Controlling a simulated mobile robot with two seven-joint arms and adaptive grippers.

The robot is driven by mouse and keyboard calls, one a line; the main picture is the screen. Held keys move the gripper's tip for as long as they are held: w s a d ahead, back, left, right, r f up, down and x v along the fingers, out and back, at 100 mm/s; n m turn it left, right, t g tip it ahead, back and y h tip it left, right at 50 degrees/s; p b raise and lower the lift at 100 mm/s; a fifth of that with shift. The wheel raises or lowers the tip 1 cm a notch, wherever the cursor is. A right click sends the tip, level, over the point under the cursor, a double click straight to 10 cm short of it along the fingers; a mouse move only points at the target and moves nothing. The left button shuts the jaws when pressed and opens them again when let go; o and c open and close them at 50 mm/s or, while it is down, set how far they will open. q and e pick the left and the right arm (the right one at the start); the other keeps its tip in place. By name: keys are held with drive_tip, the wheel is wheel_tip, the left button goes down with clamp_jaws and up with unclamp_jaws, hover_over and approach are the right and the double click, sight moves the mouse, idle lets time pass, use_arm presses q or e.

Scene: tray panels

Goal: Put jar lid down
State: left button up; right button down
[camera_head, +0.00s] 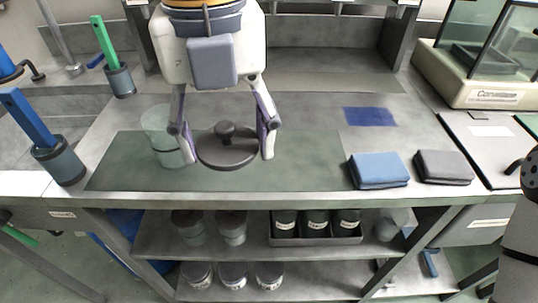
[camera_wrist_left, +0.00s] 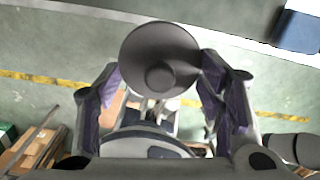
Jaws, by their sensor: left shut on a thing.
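The jar lid (camera_head: 226,155) is a dark grey round disc with a knob on top. My left gripper (camera_head: 224,146) is shut on it, with one finger at each side of its rim. The lid also shows in the left wrist view (camera_wrist_left: 158,65), between the fingers of the left gripper (camera_wrist_left: 165,85). In the head view it is over the dark green mat (camera_head: 115,168); whether it touches the mat I cannot tell. A translucent jar (camera_head: 163,135) stands on the mat to the left, partly hidden by the left finger. My right gripper is out of view.
A folded blue cloth (camera_head: 379,170) and a grey one (camera_head: 443,167) lie right of the mat. A flat blue patch (camera_head: 370,117) lies behind. Holders with blue (camera_head: 58,160) and green (camera_head: 120,82) handles stand left. The mat right of the lid is clear.

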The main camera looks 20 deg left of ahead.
use_arm(q)
drive_tip(key=b, duration=0.2)
hover_over(265, 167)
drive_tip(key=f, duration=0.7)
drive_tip(key=shift+s+a+f, duration=0.1)
drive_tip(key=shift+s+f, duration=0.25)
drive_tip(key=shift+s, duration=0.05)
drive_tip(key=f, duration=0.2)
drive_tip(key=f+b, duration=0.1)
drive_tip(key=f, duration=0.1)
drive_tip(key=shift+w, duration=0.4)
drive_tip(key=shift+r, duration=0.15)
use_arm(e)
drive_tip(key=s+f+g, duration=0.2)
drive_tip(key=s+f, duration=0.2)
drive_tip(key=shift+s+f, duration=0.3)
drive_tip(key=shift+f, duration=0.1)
use_arm(q)
drive_tip(key=o, duration=0.9)
drive_tip(key=shift+o, duration=0.2)
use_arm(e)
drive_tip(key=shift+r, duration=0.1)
